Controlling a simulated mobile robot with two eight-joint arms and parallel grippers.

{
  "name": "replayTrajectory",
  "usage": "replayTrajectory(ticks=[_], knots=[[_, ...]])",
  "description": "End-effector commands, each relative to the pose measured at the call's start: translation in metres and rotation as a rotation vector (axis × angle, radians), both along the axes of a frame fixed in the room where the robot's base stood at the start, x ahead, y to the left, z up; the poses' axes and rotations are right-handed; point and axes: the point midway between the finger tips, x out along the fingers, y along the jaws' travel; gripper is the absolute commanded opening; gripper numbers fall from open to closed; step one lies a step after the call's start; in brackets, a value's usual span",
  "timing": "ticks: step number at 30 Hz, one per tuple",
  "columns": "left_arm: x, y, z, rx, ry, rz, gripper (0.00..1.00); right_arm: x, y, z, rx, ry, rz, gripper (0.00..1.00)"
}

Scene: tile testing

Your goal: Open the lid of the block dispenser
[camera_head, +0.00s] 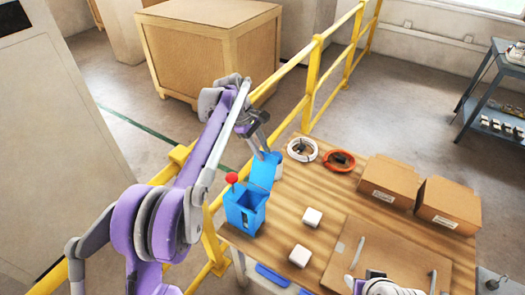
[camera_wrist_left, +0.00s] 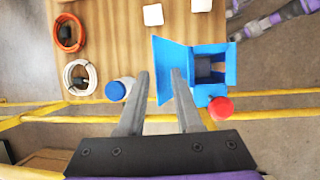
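The block dispenser (camera_head: 245,212) is a blue box with a red knob (camera_head: 232,178) at the table's left edge. Its blue lid (camera_head: 264,172) stands swung up and away from the box, whose top opening shows. In the left wrist view, the lid (camera_wrist_left: 165,58) lies left of the box (camera_wrist_left: 215,68), with the red knob (camera_wrist_left: 221,108) below. My left gripper (camera_wrist_left: 159,72) is open; its right finger overlaps the lid in that view, and I cannot tell whether they touch. My right gripper (camera_head: 397,256) shows at the bottom with its fingers apart over a brown board.
Two white blocks (camera_head: 312,217) (camera_head: 299,255) lie right of the dispenser. A white coil (camera_head: 302,150), an orange coil (camera_head: 340,160) and cardboard boxes (camera_head: 390,182) (camera_head: 449,205) stand farther back. A blue-capped white bottle (camera_wrist_left: 118,90) is beside the left gripper. A yellow railing (camera_head: 315,65) runs behind the table.

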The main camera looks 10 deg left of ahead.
Motion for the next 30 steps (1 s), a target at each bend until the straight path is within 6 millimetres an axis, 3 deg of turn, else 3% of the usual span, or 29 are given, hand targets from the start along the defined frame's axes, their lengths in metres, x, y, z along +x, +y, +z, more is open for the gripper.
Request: replayTrajectory(ticks=[15, 20, 30], knots=[[0.004, 0.035, 0.085, 0.0, -0.002, 0.0, 0.34, 0.007, 0.0, 0.016, 0.0, -0.013, 0.0, 0.5], [0.004, 0.04, 0.095, 0.0, -0.001, 0.0, 0.34, 0.008, 0.0, 0.017, 0.0, -0.015, 0.0, 0.5], [0.004, 0.04, 0.095, 0.0, 0.0, 0.0, 0.34, 0.008, 0.0, 0.017, 0.0, -0.015, 0.0, 0.5]])
